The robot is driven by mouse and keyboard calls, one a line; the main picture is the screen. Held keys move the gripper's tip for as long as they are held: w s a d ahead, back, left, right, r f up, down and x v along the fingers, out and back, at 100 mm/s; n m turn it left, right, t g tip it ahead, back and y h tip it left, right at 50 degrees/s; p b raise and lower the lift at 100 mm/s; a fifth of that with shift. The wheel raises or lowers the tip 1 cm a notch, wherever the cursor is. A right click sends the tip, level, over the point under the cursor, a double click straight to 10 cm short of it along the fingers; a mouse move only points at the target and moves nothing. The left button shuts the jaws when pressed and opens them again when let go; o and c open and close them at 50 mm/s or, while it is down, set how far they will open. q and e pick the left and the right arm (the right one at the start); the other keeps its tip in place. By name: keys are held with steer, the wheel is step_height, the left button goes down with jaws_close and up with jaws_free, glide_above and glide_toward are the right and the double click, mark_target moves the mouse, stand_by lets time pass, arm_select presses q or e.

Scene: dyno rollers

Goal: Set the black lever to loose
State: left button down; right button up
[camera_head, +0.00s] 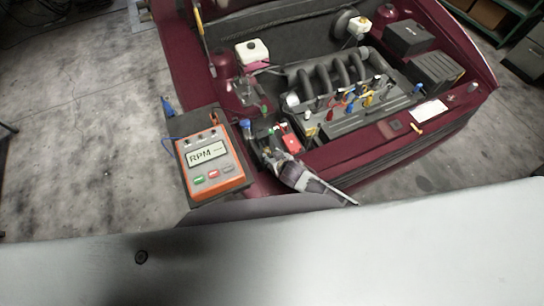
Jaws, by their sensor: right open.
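I cannot make out the black lever for certain; the dark parts around my right gripper are small and crowded. My right gripper (264,142) is open at the front left corner of the engine bay. My left gripper is not in view.
The dark red car (368,153) has its engine bay open. The engine (335,85) carries several coloured plugs and leads. Bare concrete floor (85,130) lies left of the car.

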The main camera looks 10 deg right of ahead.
mark_target(269, 154)
steer(key=shift+w+a+f, duration=0.15)
steer(key=shift+w+f, duration=0.25)
jaws_close()
steer(key=shift+w+r+g, duration=0.15)
steer(key=shift+w+g, duration=0.05)
steer(key=shift+g, duration=0.4)
steer(key=shift+w+a+r+g+h, duration=0.1)
steer(key=shift+w+r+g+h, duration=0.15)
steer(key=shift+g, duration=0.45)
steer(key=shift+w+a+r+g+h, duration=0.1)
steer(key=shift+w+g+h, duration=0.2)
steer(key=shift+g, duration=0.4)
steer(key=shift+w+a+r+g+h, duration=0.1)
steer(key=shift+w+r+g+h, duration=0.2)
steer(key=shift+g, duration=0.4)
steer(key=shift+w+a+g+h, duration=0.1)
steer(key=shift+w+g+h, duration=0.2)
steer(key=shift+g, duration=0.6)
steer(key=shift+w+a+g+h, duration=0.1)
steer(key=shift+w+g+h, duration=0.2)
steer(key=shift+g, duration=1.1)
